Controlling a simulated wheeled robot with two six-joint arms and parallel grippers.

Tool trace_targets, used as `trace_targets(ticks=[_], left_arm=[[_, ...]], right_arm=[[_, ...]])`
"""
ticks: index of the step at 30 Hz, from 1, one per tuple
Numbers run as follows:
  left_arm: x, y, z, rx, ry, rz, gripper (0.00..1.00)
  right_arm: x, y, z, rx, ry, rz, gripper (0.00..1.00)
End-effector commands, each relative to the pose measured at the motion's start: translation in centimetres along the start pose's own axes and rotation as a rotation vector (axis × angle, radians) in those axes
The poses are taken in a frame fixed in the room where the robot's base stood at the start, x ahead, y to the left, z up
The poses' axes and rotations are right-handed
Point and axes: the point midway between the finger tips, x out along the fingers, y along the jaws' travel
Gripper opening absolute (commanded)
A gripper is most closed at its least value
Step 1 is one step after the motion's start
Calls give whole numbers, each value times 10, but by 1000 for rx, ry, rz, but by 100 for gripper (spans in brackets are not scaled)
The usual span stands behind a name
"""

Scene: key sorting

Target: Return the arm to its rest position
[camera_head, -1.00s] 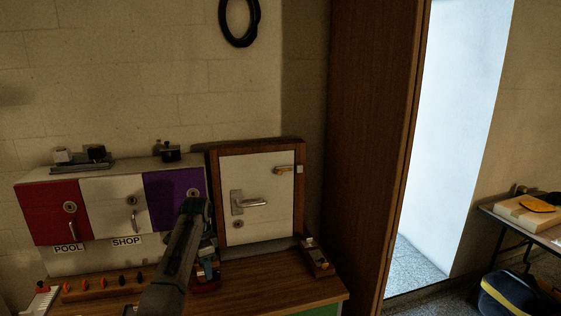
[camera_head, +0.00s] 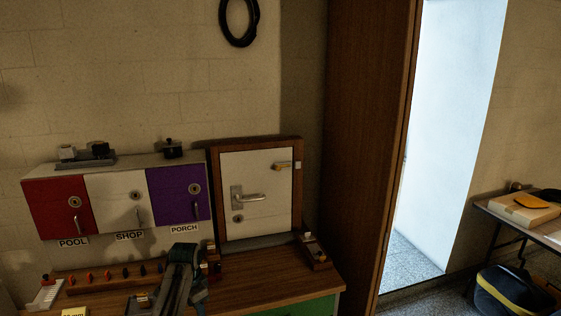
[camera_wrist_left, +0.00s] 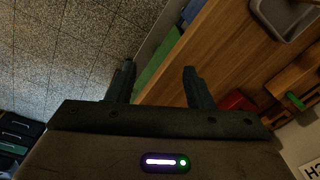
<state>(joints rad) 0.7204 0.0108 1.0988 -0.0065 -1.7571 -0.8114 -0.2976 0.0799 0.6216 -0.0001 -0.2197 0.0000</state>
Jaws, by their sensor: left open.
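My left arm (camera_head: 181,276) comes up from the bottom of the head view, low in front of the wooden bench (camera_head: 270,279). My right gripper is not in view.
Red POOL (camera_head: 57,207), white SHOP (camera_head: 116,202) and purple PORCH (camera_head: 178,194) boxes hang on the wall. A framed white door panel (camera_head: 262,177) stands right of them. A key rack (camera_head: 105,277) lies on the bench. A grey tray (camera_wrist_left: 285,18) shows in the wrist view.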

Motion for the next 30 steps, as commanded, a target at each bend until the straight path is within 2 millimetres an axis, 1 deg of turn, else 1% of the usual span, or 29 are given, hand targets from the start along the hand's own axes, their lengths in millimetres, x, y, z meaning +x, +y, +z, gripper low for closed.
trace_targets(ticks=[1,5,6,10,14,15,20,21,24,27,30], left_arm=[[14,9,13,-27,1,-6,47],[45,38,51,-121,13,-33,47],[52,47,63,-152,18,-43,47],[72,82,105,-246,36,-73,47],[82,119,148,-336,57,-101,47],[83,131,161,-363,63,-108,47],[78,181,213,-466,96,-137,47],[74,194,225,-491,104,-142,47],[62,223,253,-547,127,-154,47],[49,244,273,-589,147,-162,47],[38,260,287,-619,162,-166,47]], right_arm=[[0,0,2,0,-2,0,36],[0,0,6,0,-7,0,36],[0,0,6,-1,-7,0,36],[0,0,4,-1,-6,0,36],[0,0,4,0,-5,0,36],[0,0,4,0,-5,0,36],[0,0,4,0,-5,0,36],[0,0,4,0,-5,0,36],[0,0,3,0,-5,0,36],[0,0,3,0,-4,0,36],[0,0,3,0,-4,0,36]])
